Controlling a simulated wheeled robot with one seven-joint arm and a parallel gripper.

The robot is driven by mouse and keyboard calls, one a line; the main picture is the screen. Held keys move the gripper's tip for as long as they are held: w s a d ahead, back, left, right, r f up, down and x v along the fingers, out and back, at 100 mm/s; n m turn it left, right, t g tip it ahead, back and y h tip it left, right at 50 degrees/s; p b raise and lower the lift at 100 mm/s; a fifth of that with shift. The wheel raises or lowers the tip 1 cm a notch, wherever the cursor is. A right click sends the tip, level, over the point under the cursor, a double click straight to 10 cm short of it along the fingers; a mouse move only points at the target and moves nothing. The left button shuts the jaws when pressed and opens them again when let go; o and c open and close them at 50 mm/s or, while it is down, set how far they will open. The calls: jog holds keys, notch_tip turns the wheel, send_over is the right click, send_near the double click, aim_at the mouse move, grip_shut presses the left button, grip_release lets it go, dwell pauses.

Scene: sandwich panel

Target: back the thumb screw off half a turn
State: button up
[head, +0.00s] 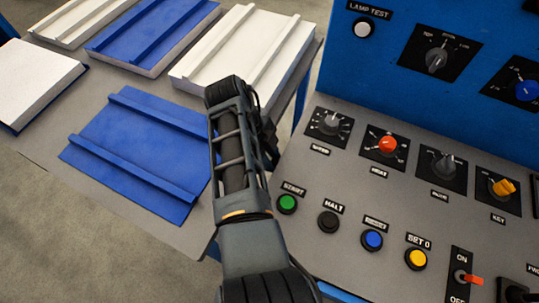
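I cannot make out a thumb screw in the head view; it may be hidden or out of frame. My arm rises from the bottom centre, over the gap between the grey table and the control panel. Dark parts show beside its far end, but I cannot make out gripper fingers or anything held there. The sloped control panel (312,163) carries a grey knob (328,123), a red knob (387,145), another grey knob (443,165) and an orange knob (503,187).
Green (287,203), black (328,221), blue (372,239) and yellow (416,258) buttons line the panel's lower part. A red ON/OFF lever (470,278) is at lower right. Blue and white ribbed panels lie on the grey table (60,115). A blue upright board (370,75) stands behind.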

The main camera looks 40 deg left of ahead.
grip_shut()
jog(key=b, duration=0.1)
jog(key=g+b, duration=0.1)
jog(key=b, duration=0.1)
jog(key=shift+w+f+g, duration=0.25)
jog(key=shift+f+g, duration=0.05)
jog(key=shift+r+n+g+h+b, duration=0.25)
jog(key=shift+g+b, duration=0.45)
jog(key=shift+b, duration=0.35)
jog(key=o, duration=0.5)
grip_release()
jog(key=shift+w+r, duration=0.1)
